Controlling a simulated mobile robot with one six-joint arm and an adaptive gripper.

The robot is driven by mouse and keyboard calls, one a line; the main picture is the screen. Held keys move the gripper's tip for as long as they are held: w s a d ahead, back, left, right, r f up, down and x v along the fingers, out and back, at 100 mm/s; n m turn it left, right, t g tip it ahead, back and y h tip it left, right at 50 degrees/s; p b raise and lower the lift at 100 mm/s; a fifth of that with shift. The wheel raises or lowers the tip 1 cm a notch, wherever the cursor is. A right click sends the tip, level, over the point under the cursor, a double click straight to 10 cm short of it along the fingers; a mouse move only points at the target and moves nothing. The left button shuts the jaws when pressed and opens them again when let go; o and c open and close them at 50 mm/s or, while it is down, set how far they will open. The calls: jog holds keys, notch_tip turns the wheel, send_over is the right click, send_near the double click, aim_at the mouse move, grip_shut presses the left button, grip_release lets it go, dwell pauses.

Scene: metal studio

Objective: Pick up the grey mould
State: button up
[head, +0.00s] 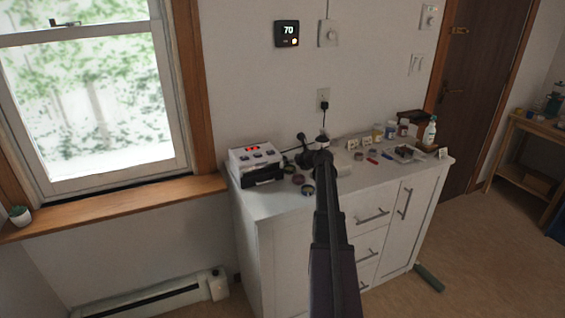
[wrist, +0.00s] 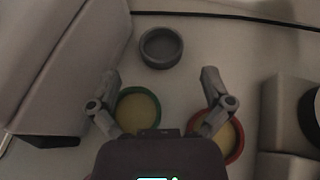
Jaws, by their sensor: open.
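The grey mould (wrist: 161,48) is a small round grey cup with an open top, resting on the pale cabinet top in the wrist view. My gripper (wrist: 160,84) is open and empty, its two fingers spread wide. The mould lies ahead of the fingertips, roughly centred between them, and is not touched. In the head view my gripper (head: 308,150) is over the left part of the white cabinet, beside the white machine. I cannot clearly make out the mould there among the small round items.
A green-rimmed round dish (wrist: 138,108) and a red-rimmed one (wrist: 222,140) lie near the fingers. The white machine (wrist: 62,65) is close at left. A grey block (wrist: 290,110) stands at right, and a dark cable (wrist: 235,14) runs behind. Jars (head: 378,132) and a bottle (head: 430,131) stand further right.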

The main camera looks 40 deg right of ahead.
jog(key=b+x, duration=0.2)
jog(key=x, duration=0.2)
jog(key=shift+d+f, duration=0.1)
jog(key=shift+f, duration=0.1)
jog(key=shift+w, duration=0.45)
jog(key=shift+f, duration=0.1)
jog(key=c, duration=0.8)
